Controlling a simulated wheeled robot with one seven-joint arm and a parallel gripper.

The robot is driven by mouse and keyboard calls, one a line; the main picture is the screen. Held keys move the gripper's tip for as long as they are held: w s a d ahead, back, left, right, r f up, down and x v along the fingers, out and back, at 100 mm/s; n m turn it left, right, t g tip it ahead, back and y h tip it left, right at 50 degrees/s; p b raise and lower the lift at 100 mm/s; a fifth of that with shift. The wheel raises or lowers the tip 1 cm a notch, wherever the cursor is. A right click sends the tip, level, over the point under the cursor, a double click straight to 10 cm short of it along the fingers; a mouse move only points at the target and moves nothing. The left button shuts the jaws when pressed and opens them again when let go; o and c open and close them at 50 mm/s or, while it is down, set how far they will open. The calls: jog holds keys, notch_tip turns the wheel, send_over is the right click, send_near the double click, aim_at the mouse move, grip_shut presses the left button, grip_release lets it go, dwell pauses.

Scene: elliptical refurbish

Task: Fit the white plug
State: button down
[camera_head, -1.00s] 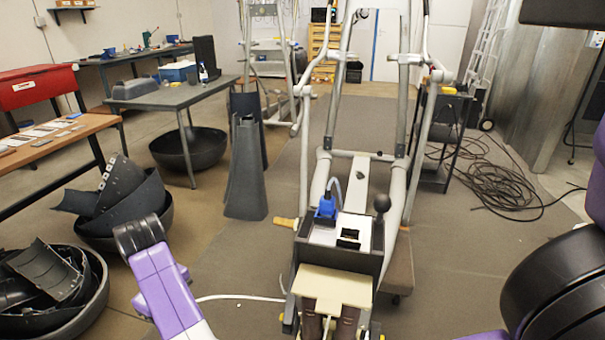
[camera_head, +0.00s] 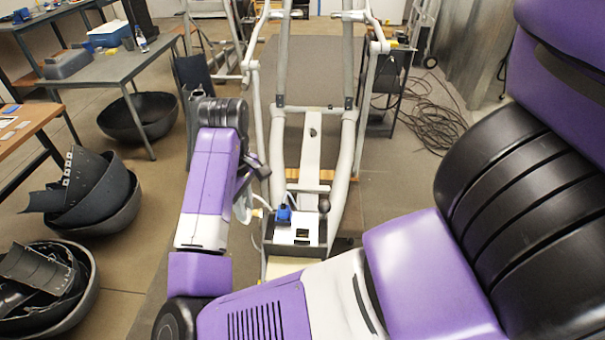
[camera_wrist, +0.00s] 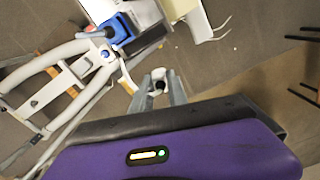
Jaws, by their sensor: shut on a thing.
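My gripper (camera_wrist: 168,88) is shut on the white plug (camera_wrist: 159,75), whose dark round end shows between the fingertips in the wrist view. A pale cable (camera_wrist: 126,74) runs beside it toward the machine. In the head view my gripper (camera_head: 254,176) is just left of the elliptical machine's black housing (camera_head: 268,238), and the plug is too small to make out there. The housing has a white top panel with a dark square opening (camera_head: 302,234). A blue fitting (camera_head: 284,214) stands at its back left and also shows in the wrist view (camera_wrist: 118,28). The plug is apart from the housing.
The machine's grey frame tubes (camera_head: 349,155) rise behind the housing. A dark ball knob (camera_head: 323,205) stands at its back right. A grey table (camera_head: 92,76) and black bowls of parts (camera_head: 85,205) are at left. Black cable coils (camera_head: 425,122) lie on the floor at right.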

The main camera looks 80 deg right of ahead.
jog(key=s+r+n+p, duration=0.2)
jog(key=s+r+p, duration=0.35)
jog(key=s, duration=0.75)
jog(key=shift+n, duration=0.7)
jog(key=shift+s+a+f+b, duration=0.1)
jog(key=shift+s+f+b, duration=0.1)
jog(key=shift+f+b, duration=0.8)
jog(key=shift+s+a+f+b, duration=0.1)
jog(key=shift+s+f+b, duration=0.1)
jog(key=shift+f+b, duration=0.85)
jog(key=shift+s+a+f+b, duration=0.15)
jog(key=shift+f+b, duration=0.4)
jog(key=shift+b, duration=0.85)
jog(key=shift+s+d+p, duration=0.1)
jog(key=shift+s+p, duration=0.15)
jog(key=shift+p, duration=0.05)
jog(key=shift+f+b, duration=0.45)
jog(key=shift+f, duration=0.2)
jog(key=c, duration=1.2)
grip_release()
